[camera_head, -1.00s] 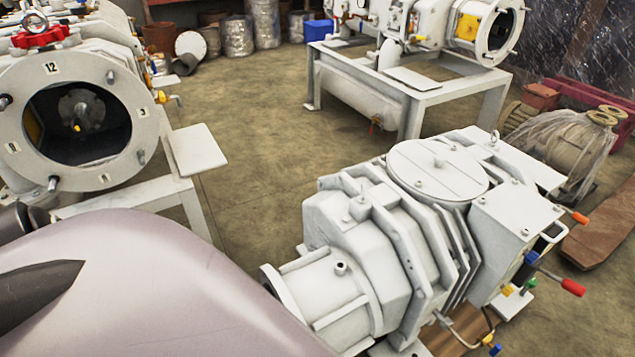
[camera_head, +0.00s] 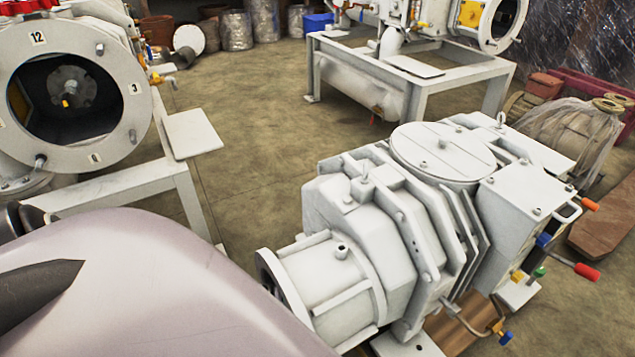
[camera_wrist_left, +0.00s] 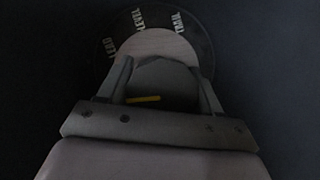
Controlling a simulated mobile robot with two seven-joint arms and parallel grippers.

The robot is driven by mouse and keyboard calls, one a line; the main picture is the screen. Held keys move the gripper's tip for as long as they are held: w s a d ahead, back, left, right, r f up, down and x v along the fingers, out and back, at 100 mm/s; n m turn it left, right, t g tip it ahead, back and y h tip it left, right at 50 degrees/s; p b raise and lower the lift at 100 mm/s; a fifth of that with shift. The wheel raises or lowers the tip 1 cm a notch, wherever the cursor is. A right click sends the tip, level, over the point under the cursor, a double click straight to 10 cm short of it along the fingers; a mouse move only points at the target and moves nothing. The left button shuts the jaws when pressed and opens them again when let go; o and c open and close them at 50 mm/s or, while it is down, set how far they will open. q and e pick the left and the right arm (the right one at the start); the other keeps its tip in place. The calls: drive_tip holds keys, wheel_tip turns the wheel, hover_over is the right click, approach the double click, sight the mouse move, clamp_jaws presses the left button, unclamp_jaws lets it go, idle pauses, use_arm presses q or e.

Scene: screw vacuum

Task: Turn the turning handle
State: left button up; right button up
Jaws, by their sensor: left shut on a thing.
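In the left wrist view my left gripper (camera_wrist_left: 162,70) is shut, with its two fingers on either side of a dark grey rounded knob (camera_wrist_left: 160,85), which looks to be the turning handle. A short yellow bar (camera_wrist_left: 142,98) shows at its near side. Behind it are a pale disc (camera_wrist_left: 155,42) and a black dial ring (camera_wrist_left: 204,42) with white lettering, partly hidden by the gripper. In the head view I cannot tell where this knob is; my left gripper and my right gripper are both out of sight there.
An open cylindrical chamber (camera_head: 142,110) on a white frame stands at the left. A large white pump (camera_head: 370,240) with coloured levers fills the right foreground. Another machine (camera_head: 500,75) stands behind. Bare floor (camera_head: 255,130) lies between them. The wrist view's surroundings are very dark.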

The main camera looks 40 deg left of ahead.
use_arm(q)
drive_tip(key=shift+n+h+b, duration=0.6)
drive_tip(key=shift+n+b, duration=0.2)
drive_tip(key=shift+n, duration=0.2)
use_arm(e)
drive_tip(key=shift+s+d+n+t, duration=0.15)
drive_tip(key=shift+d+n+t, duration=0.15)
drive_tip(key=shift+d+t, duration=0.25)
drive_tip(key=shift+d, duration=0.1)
use_arm(q)
drive_tip(key=o, duration=1)
drive_tip(key=shift+c, duration=0.2)
drive_tip(key=f+p+v, duration=0.1)
drive_tip(key=v, duration=0.6)
drive_tip(key=shift+s+r, duration=0.15)
drive_tip(key=shift+r, duration=0.3)
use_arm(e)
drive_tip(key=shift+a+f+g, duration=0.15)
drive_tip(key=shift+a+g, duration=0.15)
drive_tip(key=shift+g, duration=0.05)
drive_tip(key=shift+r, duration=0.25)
